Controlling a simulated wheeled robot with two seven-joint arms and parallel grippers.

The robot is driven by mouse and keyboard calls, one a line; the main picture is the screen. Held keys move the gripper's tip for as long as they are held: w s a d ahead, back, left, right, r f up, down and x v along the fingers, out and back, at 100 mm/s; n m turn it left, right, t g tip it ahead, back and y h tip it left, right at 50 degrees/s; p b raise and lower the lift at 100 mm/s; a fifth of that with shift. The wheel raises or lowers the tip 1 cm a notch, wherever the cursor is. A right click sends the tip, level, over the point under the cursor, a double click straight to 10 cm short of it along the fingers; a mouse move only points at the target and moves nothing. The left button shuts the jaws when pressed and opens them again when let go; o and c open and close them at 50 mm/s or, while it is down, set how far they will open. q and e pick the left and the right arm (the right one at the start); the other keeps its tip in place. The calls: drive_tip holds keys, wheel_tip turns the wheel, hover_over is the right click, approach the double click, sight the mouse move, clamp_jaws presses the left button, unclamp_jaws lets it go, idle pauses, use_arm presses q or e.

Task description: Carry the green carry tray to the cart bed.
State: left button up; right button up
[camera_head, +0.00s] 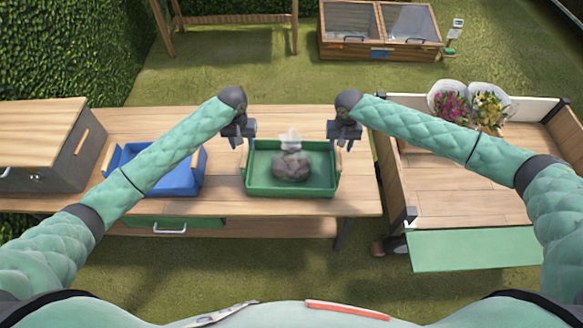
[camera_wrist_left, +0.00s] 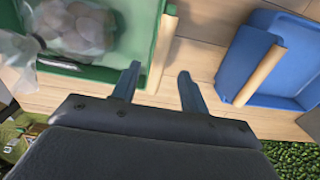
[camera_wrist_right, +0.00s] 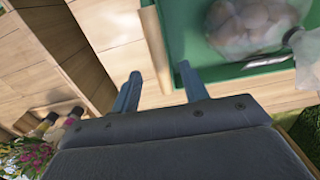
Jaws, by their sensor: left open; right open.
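The green carry tray (camera_head: 259,190) stands on the wooden table, with a wooden handle bar at each short end. A clear bag of brownish round things (camera_head: 291,165) lies in it. My left gripper (camera_head: 243,142) is open at the tray's left end; in the left wrist view its fingers (camera_wrist_left: 156,85) are spread around or just above the wooden handle (camera_wrist_left: 162,50). My right gripper (camera_head: 336,143) is open at the right end; in the right wrist view its fingers (camera_wrist_right: 160,85) are beside the right handle (camera_wrist_right: 155,45). The cart bed (camera_head: 450,190) is at right.
A blue tray (camera_head: 180,178) stands left of the green tray, and a wooden-topped box (camera_head: 42,135) is at the far left. Two wrapped flower bunches (camera_head: 470,108) stand at the back of the cart. The front of the cart bed is clear; its green flap (camera_head: 475,249) hangs out.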

sight(244, 153)
use_arm(q)
drive_tip(key=shift+f, duration=3.9)
use_arm(e)
drive_tip(key=shift+f, duration=3.9)
use_arm(q)
clamp_jaws()
use_arm(e)
clamp_jaws()
